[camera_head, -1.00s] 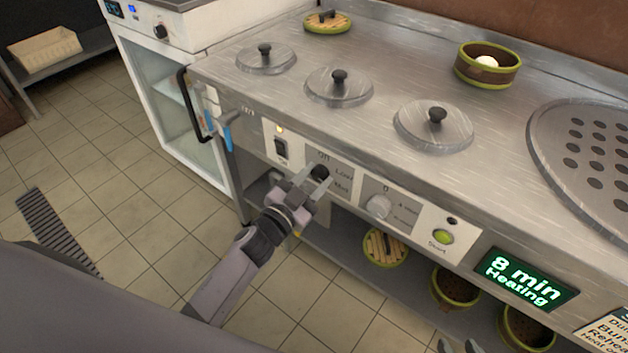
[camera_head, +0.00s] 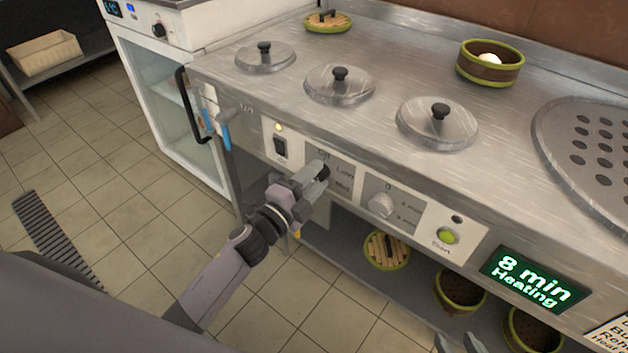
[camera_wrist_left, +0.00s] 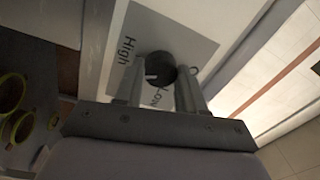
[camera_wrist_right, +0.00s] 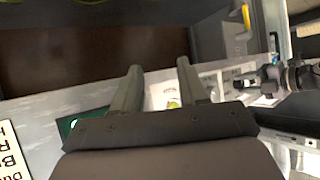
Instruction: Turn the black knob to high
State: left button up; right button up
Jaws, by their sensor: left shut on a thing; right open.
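The black knob (camera_head: 323,168) sits on a grey label plate (camera_head: 345,182) on the stove's front panel. My left gripper (camera_head: 316,180) is shut on the knob. In the left wrist view the round knob (camera_wrist_left: 160,68) lies between the two fingertips (camera_wrist_left: 160,88). Its white mark points left and slightly down, below the word "High" and away from "Low". My right gripper (camera_wrist_right: 158,82) is open and empty; its fingertips (camera_head: 457,343) show at the head view's bottom edge.
A pale timer knob (camera_head: 382,205), a green start button (camera_head: 446,236) and a display reading "8 min Heating" (camera_head: 530,278) are right of the black knob. A rocker switch (camera_head: 281,148) is left.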

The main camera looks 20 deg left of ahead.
pick_arm(q)
jog(key=m, duration=0.4)
jog(key=shift+f+b, duration=0.1)
jog(key=shift+b, duration=0.3)
jog(key=shift+m+h, duration=0.3)
jog(key=shift+m, duration=0.3)
pick_arm(e)
jog(key=shift+w+a+r, duration=0.35)
jog(key=shift+r, duration=0.1)
pick_arm(q)
jog(key=o, duration=1.1)
jog(key=shift+c, duration=0.2)
jog(key=shift+a, duration=0.1)
pick_arm(e)
jog(key=shift+f, duration=0.1)
pick_arm(q)
jog(key=v, duration=0.7)
pick_arm(e)
jog(key=shift+s+d+f, duration=0.15)
jog(key=shift+s+f, duration=0.1)
